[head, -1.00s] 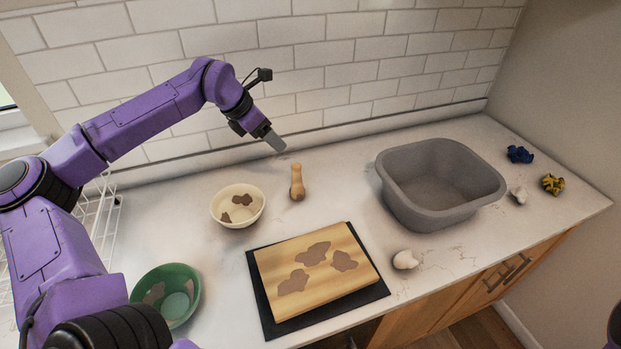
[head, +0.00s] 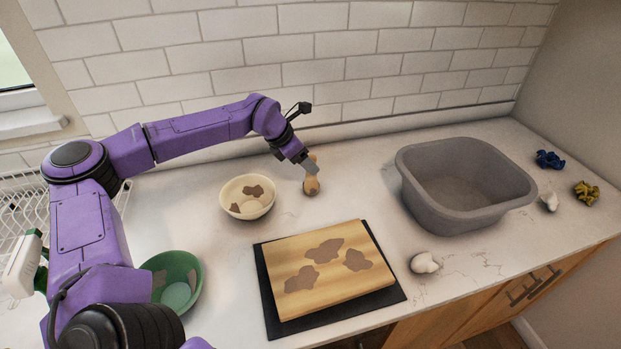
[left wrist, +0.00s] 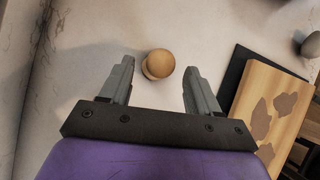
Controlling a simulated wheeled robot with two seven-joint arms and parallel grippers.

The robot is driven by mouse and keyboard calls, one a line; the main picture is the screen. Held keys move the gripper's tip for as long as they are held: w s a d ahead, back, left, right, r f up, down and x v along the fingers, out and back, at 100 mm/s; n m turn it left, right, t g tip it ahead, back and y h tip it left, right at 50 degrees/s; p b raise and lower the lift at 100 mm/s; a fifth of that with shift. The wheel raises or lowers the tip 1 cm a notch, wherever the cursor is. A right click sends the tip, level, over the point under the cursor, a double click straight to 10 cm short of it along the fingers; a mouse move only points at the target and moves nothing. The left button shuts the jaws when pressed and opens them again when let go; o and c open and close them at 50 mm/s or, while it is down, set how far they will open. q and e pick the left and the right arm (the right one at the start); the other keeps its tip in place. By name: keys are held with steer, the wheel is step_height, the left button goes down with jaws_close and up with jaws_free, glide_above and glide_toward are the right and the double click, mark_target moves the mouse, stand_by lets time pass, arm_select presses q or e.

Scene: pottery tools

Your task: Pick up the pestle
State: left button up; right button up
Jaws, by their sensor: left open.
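The wooden pestle (head: 311,184) stands upright on the white counter, right of the cream bowl. In the left wrist view its rounded top (left wrist: 159,64) shows from above, between and a little beyond the two fingertips. My left gripper (head: 305,163) is open at the pestle's upper part, and a finger hides some of it in the head view. In the left wrist view the left gripper (left wrist: 157,75) has its fingers apart on either side of the pestle, with gaps to both. My right gripper is not in view.
A cream bowl (head: 235,209) with brown stains is left of the pestle. A stained wooden board (head: 300,254) on a black mat (head: 270,308) lies in front. A grey basin (head: 420,199) stands right, a green bowl (head: 198,265) front left. A tiled wall is behind.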

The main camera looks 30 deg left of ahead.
mark_target(310, 186)
arm_select(q)
steer(key=x, duration=0.3)
steer(key=shift+w+f+p, duration=0.15)
steer(key=shift+w+p, duration=0.15)
jaws_close()
